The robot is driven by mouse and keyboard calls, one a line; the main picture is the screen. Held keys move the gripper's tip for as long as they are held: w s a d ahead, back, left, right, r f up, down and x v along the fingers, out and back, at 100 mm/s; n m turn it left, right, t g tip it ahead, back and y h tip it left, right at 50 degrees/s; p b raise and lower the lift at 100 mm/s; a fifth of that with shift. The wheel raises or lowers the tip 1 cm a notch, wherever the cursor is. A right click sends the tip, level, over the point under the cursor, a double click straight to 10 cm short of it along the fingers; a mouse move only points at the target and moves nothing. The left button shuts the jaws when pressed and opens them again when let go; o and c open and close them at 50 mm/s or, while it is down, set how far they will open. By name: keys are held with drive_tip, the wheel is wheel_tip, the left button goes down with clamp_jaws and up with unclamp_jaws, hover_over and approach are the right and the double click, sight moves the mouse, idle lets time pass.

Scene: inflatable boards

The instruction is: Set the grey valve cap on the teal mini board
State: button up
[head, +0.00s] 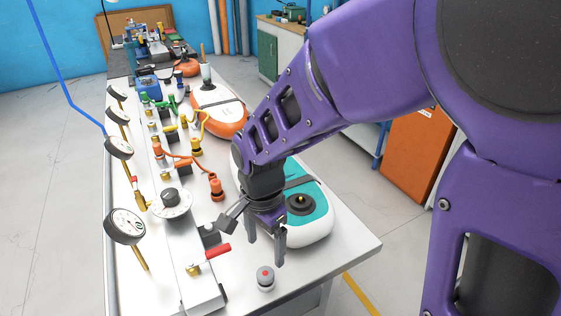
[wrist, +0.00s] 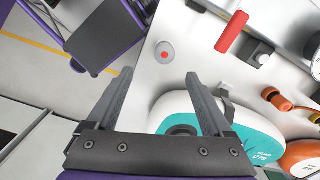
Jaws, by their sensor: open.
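The grey valve cap (head: 265,278), a small round piece with a red dot on top, stands on the white table (head: 338,249) near its front edge. It also shows in the wrist view (wrist: 165,52), beyond my fingertips. The teal mini board (head: 318,218), white-sided with a dark round valve and a dark strap, lies on the table behind my gripper. Its teal top shows in the wrist view (wrist: 256,142), partly hidden by a finger. My gripper (head: 266,248) is open and empty, above the table between the board and the cap. My arm hides part of the board.
A grey manifold rail (head: 195,280) with gauges, a red-handled valve (head: 215,251) and several hose fittings runs along the left of the table. An orange board (head: 222,112) lies farther back. Bare table surrounds the cap.

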drive_tip(key=b, duration=0.3)
hover_over(265, 273)
drive_tip(key=f, duration=0.5)
drive_tip(key=shift+s+d+f, duration=0.25)
drive_tip(key=shift+s+f, duration=0.05)
drive_tip(key=f+b, duration=0.1)
drive_tip(key=f, duration=0.1)
drive_tip(key=f+b, duration=0.1)
drive_tip(key=b, duration=0.1)
drive_tip(key=f+b, duration=0.2)
drive_tip(key=shift+w+a+f, duration=0.2)
drive_tip(key=shift+w+f, duration=0.15)
drive_tip(key=shift+r, duration=0.1)
clamp_jaws()
